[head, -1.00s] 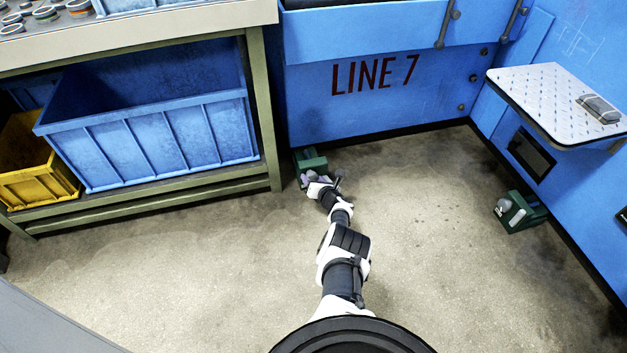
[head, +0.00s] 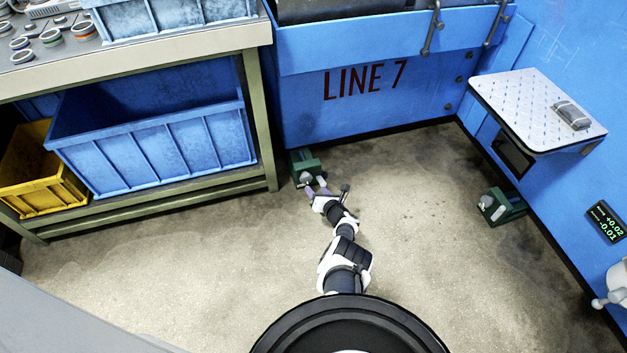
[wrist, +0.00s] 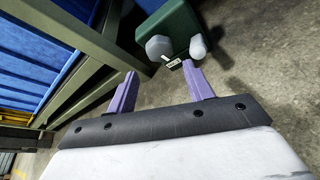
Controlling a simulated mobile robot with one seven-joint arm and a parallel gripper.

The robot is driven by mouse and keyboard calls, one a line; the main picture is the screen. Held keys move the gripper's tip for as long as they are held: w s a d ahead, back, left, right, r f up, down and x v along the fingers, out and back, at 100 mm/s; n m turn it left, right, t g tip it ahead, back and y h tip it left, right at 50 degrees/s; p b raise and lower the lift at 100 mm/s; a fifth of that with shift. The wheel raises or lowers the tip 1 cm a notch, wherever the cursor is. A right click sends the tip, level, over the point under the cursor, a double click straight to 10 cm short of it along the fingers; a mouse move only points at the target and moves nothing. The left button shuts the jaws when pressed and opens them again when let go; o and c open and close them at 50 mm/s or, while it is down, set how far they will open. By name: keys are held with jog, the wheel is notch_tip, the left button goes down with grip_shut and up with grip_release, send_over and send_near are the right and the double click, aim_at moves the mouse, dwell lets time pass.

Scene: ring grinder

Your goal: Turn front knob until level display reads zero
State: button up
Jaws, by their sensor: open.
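A green levelling foot (head: 304,168) stands on the floor at the blue machine's near corner. In the wrist view the green block (wrist: 168,30) carries a grey faceted knob (wrist: 159,46) and a pale rounded knob (wrist: 198,47), with a small label (wrist: 172,63) between. My gripper (head: 315,187) is open and empty just short of it. Its purple fingers (wrist: 160,71) point at the knobs without holding them. A second green foot (head: 503,207) with a pale knob stands at the right. The level display (head: 606,221) shows +0.02 and -0.01. I cannot tell which knob is the front one.
A bench (head: 258,110) with a blue bin (head: 150,150) and a yellow bin (head: 40,200) on its lower shelf stands close left of the foot. A shelf plate (head: 530,100) juts from the machine (head: 420,100) at right. The floor between is clear.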

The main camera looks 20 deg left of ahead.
aim_at(307, 181)
jog(key=shift+p+v, duration=1.95)
jog(key=shift+v, duration=0.75)
jog(key=shift+r, duration=0.1)
jog(key=w+a+f+n+b, duration=0.1)
jog(key=w+a+b, duration=0.1)
jog(key=b, duration=0.1)
jog(key=w+a+f+n+h+b, duration=0.1)
jog(key=w+a+f+b, duration=0.1)
jog(key=a+b, duration=0.1)
jog(key=w+a+f+n+t+b, duration=0.1)
jog(key=w+a+f+b, duration=0.1)
jog(key=w+a+b, duration=0.1)
jog(key=shift+w+h+b, duration=0.1)
jog(key=shift+h+b, duration=0.3)
jog(key=shift+b, duration=0.15)
jog(key=shift+r+b+x, duration=0.25)
jog(key=shift+b+x, duration=0.95)
jog(key=shift+b, duration=0.1)
jog(key=shift+r, duration=0.1)
jog(key=shift+c, duration=0.3)
